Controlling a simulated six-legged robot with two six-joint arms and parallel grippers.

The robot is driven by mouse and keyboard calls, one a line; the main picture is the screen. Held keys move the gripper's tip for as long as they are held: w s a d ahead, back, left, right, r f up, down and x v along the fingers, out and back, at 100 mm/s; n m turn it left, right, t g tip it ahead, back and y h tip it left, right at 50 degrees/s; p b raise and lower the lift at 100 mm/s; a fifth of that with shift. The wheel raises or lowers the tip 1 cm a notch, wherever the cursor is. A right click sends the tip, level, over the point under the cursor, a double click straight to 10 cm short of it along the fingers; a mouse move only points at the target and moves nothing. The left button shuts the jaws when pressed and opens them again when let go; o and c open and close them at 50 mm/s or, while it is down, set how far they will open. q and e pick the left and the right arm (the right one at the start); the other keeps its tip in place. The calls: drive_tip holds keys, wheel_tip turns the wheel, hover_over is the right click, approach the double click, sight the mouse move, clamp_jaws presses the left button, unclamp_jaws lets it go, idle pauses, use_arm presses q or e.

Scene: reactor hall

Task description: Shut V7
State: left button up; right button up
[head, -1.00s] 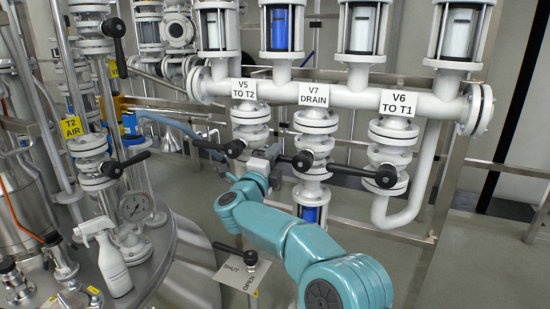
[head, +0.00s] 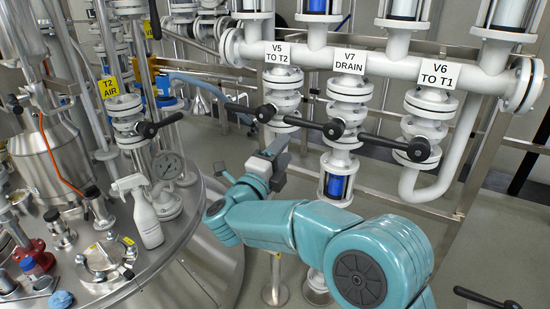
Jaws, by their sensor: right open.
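The V7 valve (head: 348,112) hangs in the middle of the white manifold under its "V7 DRAIN" label (head: 350,61). Its black handle (head: 306,124) has a round knob in front of the valve body and points left, crosswise to the vertical pipe. My right gripper (head: 277,158) is open and empty, below and left of the handle's tip, and appears apart from it. My teal right arm reaches in from the lower right. My left gripper is out of view.
V5 (head: 285,100) on the left and V6 (head: 430,125) on the right have similar black handles pointing left. V6's handle tip lies close to V7's knob. A tank top with a spray bottle (head: 146,215) and gauge stands at left.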

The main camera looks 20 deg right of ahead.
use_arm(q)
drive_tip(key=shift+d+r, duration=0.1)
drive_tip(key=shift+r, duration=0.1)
use_arm(e)
drive_tip(key=shift+v, duration=1.65)
